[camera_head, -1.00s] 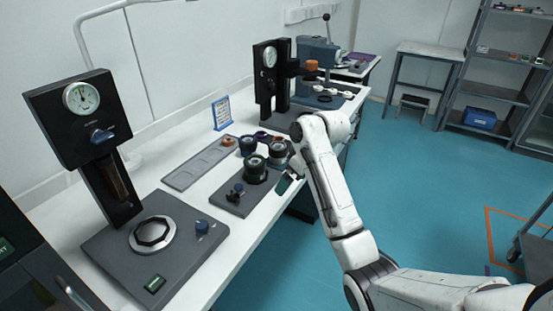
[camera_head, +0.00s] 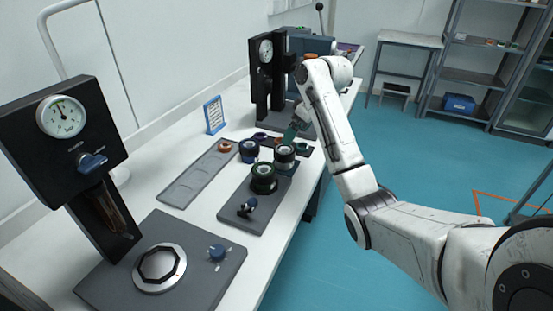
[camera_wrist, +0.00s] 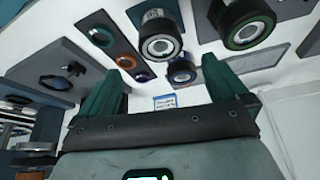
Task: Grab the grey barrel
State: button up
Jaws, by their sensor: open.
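The grey barrel (camera_head: 284,154), a dark cylinder with a greyish ring around its top, stands upright on a small teal mat (camera_head: 289,168) near the table's front edge. In the wrist view the grey barrel (camera_wrist: 160,37) is ahead of my gripper, at the top centre. My gripper (camera_head: 297,127) is above the table, just beyond the grey barrel in the head view. In the wrist view its teal fingers are wide apart, with nothing held between the fingertips (camera_wrist: 165,80).
A green-ringed barrel (camera_head: 264,178) and a blue-ringed barrel (camera_head: 249,151) stand close to the grey one. Small coloured rings lie on a dark strip (camera_wrist: 112,48). A black gauge stand (camera_head: 264,80) rises behind. A grey tray (camera_head: 188,185) and a blue-framed sign (camera_head: 214,115) are left.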

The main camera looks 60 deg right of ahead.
aim_at(285, 149)
jog(key=x, duration=1)
jog(key=shift+w+p, duration=0.3)
jog(key=shift+c, duration=0.3)
jog(key=c, duration=1)
